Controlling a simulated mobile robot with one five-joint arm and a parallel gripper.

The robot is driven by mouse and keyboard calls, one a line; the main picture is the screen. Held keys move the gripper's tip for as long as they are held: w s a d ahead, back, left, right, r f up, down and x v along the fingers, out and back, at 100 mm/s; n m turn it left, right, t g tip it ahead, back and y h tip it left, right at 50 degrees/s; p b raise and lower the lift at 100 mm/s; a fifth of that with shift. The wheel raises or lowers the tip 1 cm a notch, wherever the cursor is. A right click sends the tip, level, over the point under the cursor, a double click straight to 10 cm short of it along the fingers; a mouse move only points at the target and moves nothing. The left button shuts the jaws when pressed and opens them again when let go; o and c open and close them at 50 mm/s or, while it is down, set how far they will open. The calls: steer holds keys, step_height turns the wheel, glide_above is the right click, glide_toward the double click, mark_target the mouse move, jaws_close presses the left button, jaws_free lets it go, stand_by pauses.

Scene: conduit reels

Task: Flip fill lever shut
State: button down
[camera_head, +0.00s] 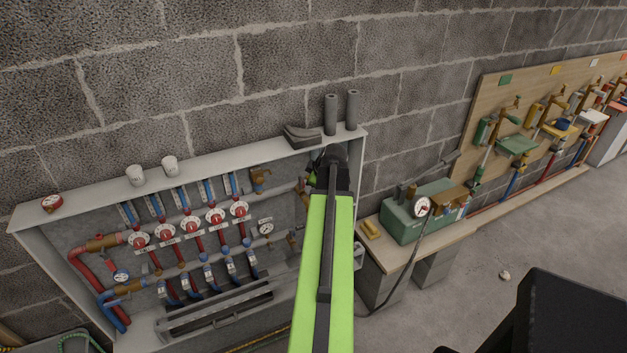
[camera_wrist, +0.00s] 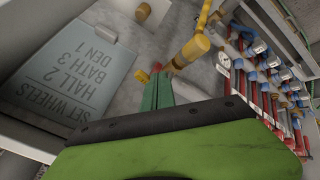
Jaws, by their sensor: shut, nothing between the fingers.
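In the wrist view a brass valve fitting (camera_wrist: 190,52) with a yellow rod-like part (camera_wrist: 204,16) runs toward the top edge; I cannot tell for sure if this is the fill lever or how far it is turned. My gripper (camera_wrist: 157,92) is shut and empty, its green fingers just below and left of the fitting; contact is unclear. A small yellow piece (camera_wrist: 142,76) shows beside the fingertips. In the head view my green arm reaches over the right end of the open manifold cabinet (camera_head: 180,165) and hides the gripper's tips and much of that end.
Red hand wheels (camera_head: 190,225) and blue and red pipes fill the cabinet. A grey sign (camera_wrist: 75,65) lists wheel settings. Cups (camera_head: 135,174) and grey tubes (camera_head: 331,114) stand on the cabinet top. A green pump box (camera_head: 420,210) stands on a bench at right.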

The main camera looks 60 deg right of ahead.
steer(key=s+a+r+p, duration=0.3)
steer(key=s+r+p, duration=0.5)
steer(key=shift+s+a, duration=0.35)
steer(key=shift+s, duration=0.05)
steer(key=shift+w, duration=0.1)
